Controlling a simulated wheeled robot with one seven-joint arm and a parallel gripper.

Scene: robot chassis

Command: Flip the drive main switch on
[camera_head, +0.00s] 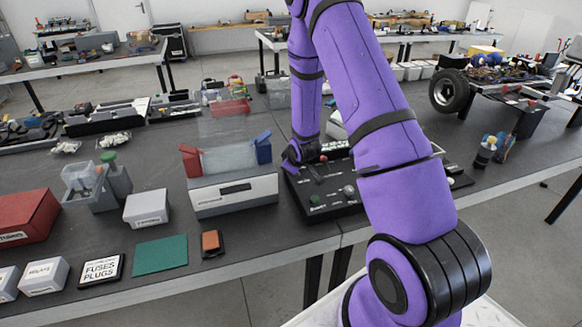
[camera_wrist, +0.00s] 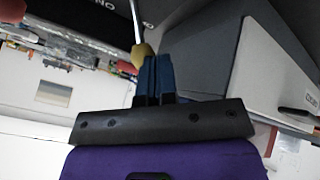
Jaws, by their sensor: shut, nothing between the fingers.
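The black control panel (camera_head: 293,200) lies on the workbench, partly hidden behind my purple arm; it carries several small controls. In the wrist view, part of a black panel (camera_wrist: 75,25) with white lettering fills the upper left. A lever with a metal stem and a yellow tip (camera_wrist: 143,52) stands out from it. My gripper (camera_wrist: 153,62) has its blue fingers shut and empty, with the tips right beside the yellow tip; I cannot tell whether they touch. A red knob (camera_wrist: 12,10) is at the upper left corner. I cannot read which control is the drive main switch.
A grey box (camera_wrist: 268,65) stands close to the right of my fingers in the wrist view. In the head view, a grey bin (camera_head: 235,193) with red and blue end pieces stands left of the panel. A green mat (camera_head: 160,253) and an orange-topped block (camera_head: 211,243) lie in front.

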